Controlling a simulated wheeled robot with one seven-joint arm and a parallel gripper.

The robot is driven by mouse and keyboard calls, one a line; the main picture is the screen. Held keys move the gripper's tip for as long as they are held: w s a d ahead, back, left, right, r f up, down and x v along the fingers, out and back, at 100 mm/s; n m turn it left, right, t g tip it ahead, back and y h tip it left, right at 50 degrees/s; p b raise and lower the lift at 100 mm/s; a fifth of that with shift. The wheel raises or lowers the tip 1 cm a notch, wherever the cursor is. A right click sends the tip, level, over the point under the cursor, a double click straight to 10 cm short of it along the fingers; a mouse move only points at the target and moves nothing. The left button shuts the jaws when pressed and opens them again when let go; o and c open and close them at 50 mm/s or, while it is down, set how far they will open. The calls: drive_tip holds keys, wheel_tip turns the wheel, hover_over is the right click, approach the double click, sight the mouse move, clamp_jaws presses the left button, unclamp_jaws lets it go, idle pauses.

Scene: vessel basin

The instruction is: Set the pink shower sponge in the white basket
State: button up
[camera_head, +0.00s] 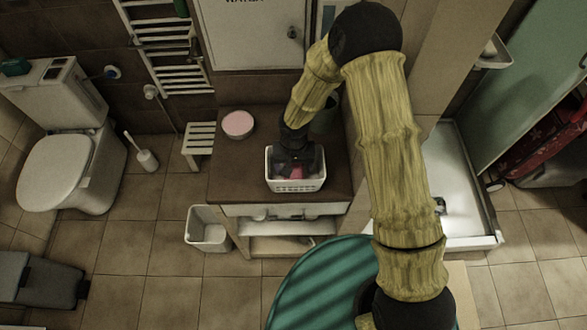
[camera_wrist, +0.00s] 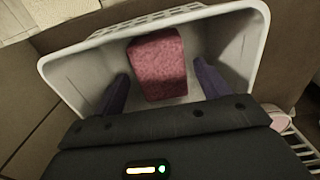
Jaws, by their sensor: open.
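The pink shower sponge (camera_wrist: 158,66) lies inside the white basket (camera_wrist: 256,38) in the wrist view, and a bit of the sponge (camera_head: 297,172) shows below my gripper in the head view. The basket (camera_head: 297,184) stands on the brown cabinet top near its front edge. My gripper (camera_wrist: 160,88) reaches down into the basket. Its two dark fingers are open, one on each side of the sponge, with gaps between finger and sponge. The sponge's lower end seems close to the basket floor, but I cannot tell whether it touches.
A round pink-topped container (camera_head: 238,124) stands left of the basket on the cabinet top (camera_head: 233,180). A white bin (camera_head: 207,228) stands on the floor by the cabinet. A white slatted stool (camera_head: 199,139) and a toilet (camera_head: 62,160) are farther left.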

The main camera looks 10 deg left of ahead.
wheel_tip(320, 180, up, 10)
drive_tip(key=b, duration=0.1)
drive_tip(key=shift+s+a+f, duration=0.1)
drive_tip(key=shift+s, duration=0.05)
idle(0.5)
